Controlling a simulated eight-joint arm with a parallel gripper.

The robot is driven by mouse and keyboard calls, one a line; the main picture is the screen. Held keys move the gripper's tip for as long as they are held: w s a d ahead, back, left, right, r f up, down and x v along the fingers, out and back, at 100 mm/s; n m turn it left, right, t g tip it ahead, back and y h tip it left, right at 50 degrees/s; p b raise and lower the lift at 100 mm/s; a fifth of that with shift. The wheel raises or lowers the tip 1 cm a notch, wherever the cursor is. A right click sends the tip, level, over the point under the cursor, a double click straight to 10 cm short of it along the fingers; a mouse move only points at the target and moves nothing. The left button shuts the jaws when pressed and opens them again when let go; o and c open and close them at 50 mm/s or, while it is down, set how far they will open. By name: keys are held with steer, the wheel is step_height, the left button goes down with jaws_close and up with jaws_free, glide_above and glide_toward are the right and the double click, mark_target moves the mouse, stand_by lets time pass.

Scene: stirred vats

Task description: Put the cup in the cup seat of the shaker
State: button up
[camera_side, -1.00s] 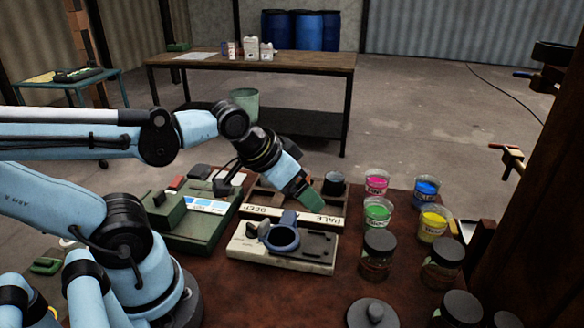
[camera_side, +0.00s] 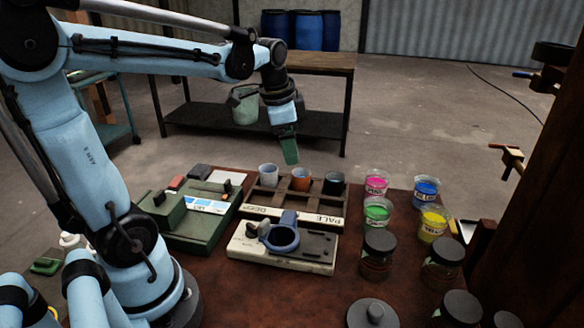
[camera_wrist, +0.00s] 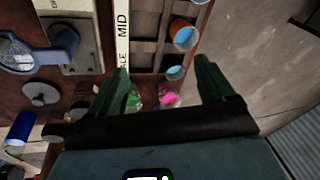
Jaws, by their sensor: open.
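I cannot tell which is the task's cup. The shaker (camera_side: 245,252) stands in front of the rack; its blue ring-shaped cup seat (camera_side: 297,240) is empty. My gripper (camera_side: 290,158) is open and empty, above and behind the rack. In the wrist view, the orange cup (camera_wrist: 178,32) and another cup (camera_wrist: 176,73) show beyond the open fingers (camera_wrist: 162,75); the cup seat (camera_wrist: 42,64) is at the left.
A green machine (camera_side: 195,235) stands left of the shaker. Pots of pink (camera_side: 376,185), green (camera_side: 377,212), blue (camera_side: 426,189) and yellow (camera_side: 432,224) paint stand right of the rack. Dark-lidded jars (camera_side: 377,258) stand nearer the front. The space above the rack is open.

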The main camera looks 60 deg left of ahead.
mark_target(269, 170)
steer(key=a+f+m+g+h, duration=0.1)
steer(key=a+f+m+g, duration=0.2)
steer(key=a, duration=0.8)
steer(key=shift+m, duration=0.3)
steer(key=shift+w+a+f, duration=0.1)
steer(key=shift+w+f, duration=0.1)
steer(key=shift+f, duration=2.6)
steer(key=shift+w+a+f, duration=0.1)
steer(key=shift+w+f, duration=0.1)
steer(key=shift+f, duration=2.6)
steer(key=c, duration=1.2)
steer(key=shift+r, duration=0.15)
